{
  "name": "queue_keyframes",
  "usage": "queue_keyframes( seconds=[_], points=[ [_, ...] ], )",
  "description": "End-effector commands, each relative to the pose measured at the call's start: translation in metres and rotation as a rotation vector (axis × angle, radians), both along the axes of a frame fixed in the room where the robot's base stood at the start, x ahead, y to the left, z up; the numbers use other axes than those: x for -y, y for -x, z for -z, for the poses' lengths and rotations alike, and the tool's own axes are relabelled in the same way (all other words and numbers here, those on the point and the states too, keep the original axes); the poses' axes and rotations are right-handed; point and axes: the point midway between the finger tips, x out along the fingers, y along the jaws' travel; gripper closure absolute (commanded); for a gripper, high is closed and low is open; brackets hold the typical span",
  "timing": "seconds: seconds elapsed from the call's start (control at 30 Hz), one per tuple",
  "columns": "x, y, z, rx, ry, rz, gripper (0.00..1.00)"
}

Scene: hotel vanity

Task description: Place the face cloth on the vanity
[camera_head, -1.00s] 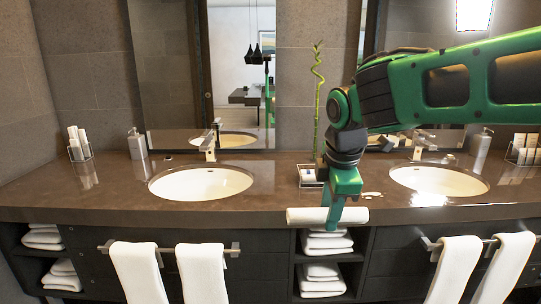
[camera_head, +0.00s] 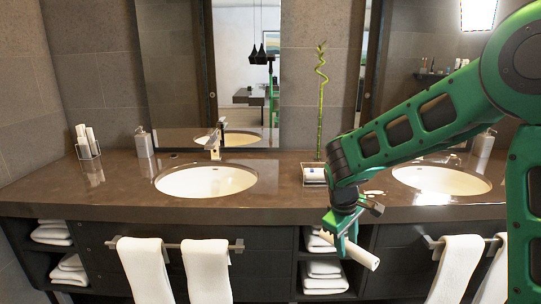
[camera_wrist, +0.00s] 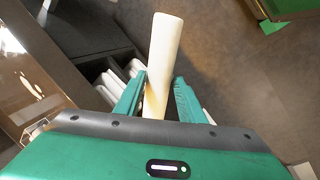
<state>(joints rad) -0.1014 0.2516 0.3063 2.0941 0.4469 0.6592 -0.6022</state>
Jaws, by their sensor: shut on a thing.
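The face cloth (camera_head: 358,254) is a white roll held in my gripper (camera_head: 343,232), in front of the vanity's front edge and near the middle shelf opening. The roll tilts down to the right in the head view. In the wrist view the face cloth (camera_wrist: 163,60) sticks out between the two green fingers of my gripper (camera_wrist: 158,98), which are shut on it. The vanity (camera_head: 270,195) has a brown glossy top with two white sinks. Its counter edge also shows at the left of the wrist view (camera_wrist: 52,75).
The left sink (camera_head: 206,181) and right sink (camera_head: 441,180) have taps behind them. A small tray (camera_head: 314,175) and a bamboo stem (camera_head: 320,100) stand between them. Towels hang on front rails (camera_head: 205,270). Folded towels (camera_head: 322,268) fill the shelf. Counter between the sinks is mostly clear.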

Motion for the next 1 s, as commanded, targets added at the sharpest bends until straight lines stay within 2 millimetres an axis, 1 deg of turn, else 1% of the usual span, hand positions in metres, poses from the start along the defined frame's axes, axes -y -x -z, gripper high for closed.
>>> queue_keyframes(
  seconds=[0.03,0.17,0.2,0.3,0.4,0.5,0.63,0.8,0.87,0.93,0.97,1.0],
  points=[
    [0.008,-0.003,0.020,-0.008,0.003,0.070,0.86],
    [0.028,-0.009,0.063,-0.008,0.003,0.258,0.86],
    [0.034,-0.009,0.076,-0.007,0.003,0.314,0.86],
    [0.050,-0.010,0.106,-0.006,0.004,0.444,0.86],
    [0.063,-0.009,0.131,-0.004,0.002,0.551,0.86],
    [0.072,-0.007,0.149,-0.001,0.001,0.628,0.86],
    [0.079,-0.005,0.162,0.000,0.001,0.683,0.86],
    [0.080,-0.005,0.165,0.002,0.001,0.697,0.86],
    [0.079,-0.005,0.162,0.003,-0.001,0.689,0.86],
    [0.075,-0.007,0.155,0.003,-0.005,0.661,0.86],
    [0.073,-0.008,0.149,0.004,-0.007,0.641,0.86],
    [0.068,-0.009,0.140,0.003,-0.011,0.606,0.86]
  ],
)
